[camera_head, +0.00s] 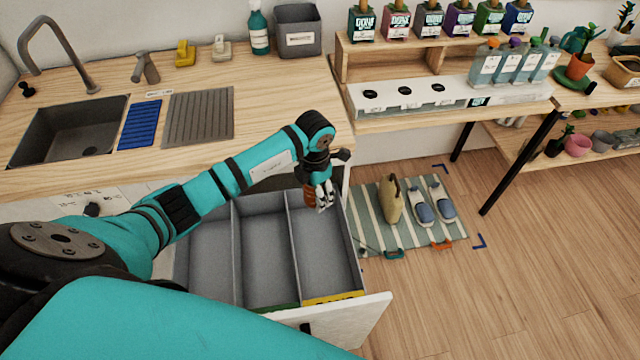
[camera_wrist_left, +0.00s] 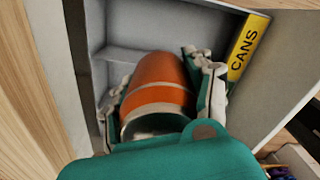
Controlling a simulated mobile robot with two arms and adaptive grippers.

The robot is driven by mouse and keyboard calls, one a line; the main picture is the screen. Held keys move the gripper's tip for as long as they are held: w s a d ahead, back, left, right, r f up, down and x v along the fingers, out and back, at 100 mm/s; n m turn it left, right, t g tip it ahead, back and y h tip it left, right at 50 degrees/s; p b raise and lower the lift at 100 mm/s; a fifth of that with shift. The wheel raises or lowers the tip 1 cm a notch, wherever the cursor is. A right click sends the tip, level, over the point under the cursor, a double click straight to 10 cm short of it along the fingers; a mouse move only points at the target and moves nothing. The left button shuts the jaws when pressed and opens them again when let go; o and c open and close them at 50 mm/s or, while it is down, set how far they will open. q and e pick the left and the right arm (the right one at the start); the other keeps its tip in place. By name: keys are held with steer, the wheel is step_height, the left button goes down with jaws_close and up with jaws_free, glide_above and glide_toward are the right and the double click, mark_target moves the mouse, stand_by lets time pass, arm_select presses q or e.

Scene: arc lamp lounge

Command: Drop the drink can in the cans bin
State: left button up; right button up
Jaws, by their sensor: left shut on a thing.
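My left gripper (camera_head: 320,198) is shut on an orange drink can (camera_head: 310,195) and holds it over the rightmost compartment of the open drawer. In the left wrist view the can (camera_wrist_left: 160,88) lies between both fingers of the gripper (camera_wrist_left: 168,95), with its silver rim toward the camera. The cans bin (camera_head: 325,255) is the right grey compartment, with a yellow label (camera_head: 333,298) on its front edge. In the left wrist view the label (camera_wrist_left: 247,47) reads CANS. The part of the bin I see looks empty. My right gripper is not in view.
Two more grey compartments (camera_head: 210,255) lie left of the cans bin. The wooden counter (camera_head: 270,100) with a sink (camera_head: 70,135) stands behind. A striped mat (camera_head: 370,215) with shoes and a bag lies right of the drawer. Open wooden floor extends right.

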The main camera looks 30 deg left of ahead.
arm_select(q)
step_height(320, 180, down, 5)
steer(key=b, duration=0.3)
steer(key=shift+w+f, duration=0.1)
steer(key=shift+f, duration=0.05)
steer(key=o, duration=1)
step_height(320, 180, up, 12)
steer(key=shift+r, duration=0.1)
